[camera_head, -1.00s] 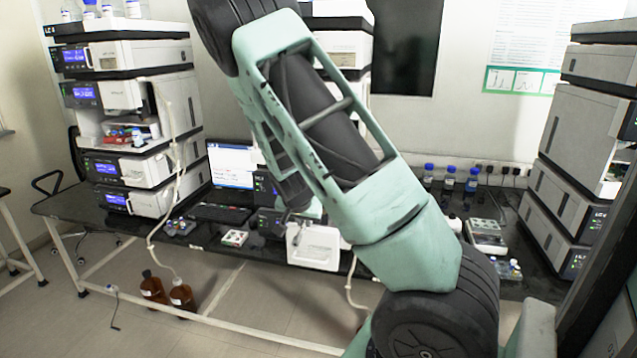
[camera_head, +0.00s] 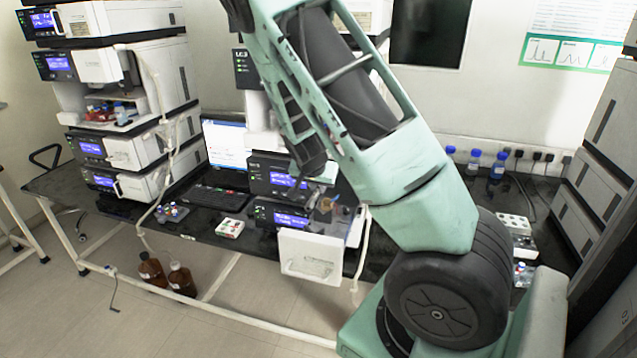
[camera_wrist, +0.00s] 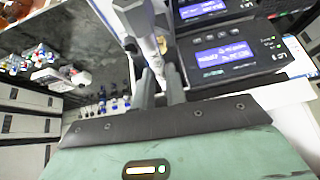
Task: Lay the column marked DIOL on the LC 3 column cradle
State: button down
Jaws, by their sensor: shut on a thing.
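My gripper (camera_head: 326,190) is in front of the lower units of the middle stack, above its lowered white door. In the wrist view the two dark fingers (camera_wrist: 161,82) are a little apart, with a pale rod-like thing (camera_wrist: 146,48) reaching between their tips. I take this as the held thing; no DIOL mark is readable on it. The stack marked LC 3 (camera_head: 241,54) has lit blue screens, and its white door (camera_head: 311,257) hangs open at the bench front. The cradle cannot be made out; my arm and gripper cover part of that area.
A second instrument stack (camera_head: 100,90) stands at left and another (camera_head: 600,150) at right. A keyboard, laptop (camera_head: 224,143) and small vial trays (camera_head: 230,228) lie on the black bench. Blue-capped bottles (camera_head: 497,167) stand at the back. Brown bottles (camera_head: 181,279) are on the floor.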

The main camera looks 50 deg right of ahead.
jog(key=b, duration=0.7)
send_near(318, 213)
jog(key=shift+s+d+f, duration=0.1)
jog(key=shift+s+f, duration=0.2)
jog(key=shift+f, duration=0.65)
jog(key=shift+s+f, duration=0.25)
jog(key=shift+f, duration=0.65)
jog(key=shift+s+a+f+b, duration=0.25)
jog(key=shift+s+f+b, duration=0.15)
jog(key=shift+f+b, duration=0.3)
jog(key=shift+f, duration=0.1)
jog(key=c, duration=1.3)
grip_release()
jog(key=shift+c, duration=0.2)
jog(key=shift+a, duration=0.1)
jog(key=shift+a+r, duration=0.2)
jog(key=shift+r, duration=0.3)
jog(key=d+r+p+v, duration=0.1)
jog(key=p+v, duration=0.2)
jog(key=v, duration=1.4)
jog(key=shift+r, duration=0.3)
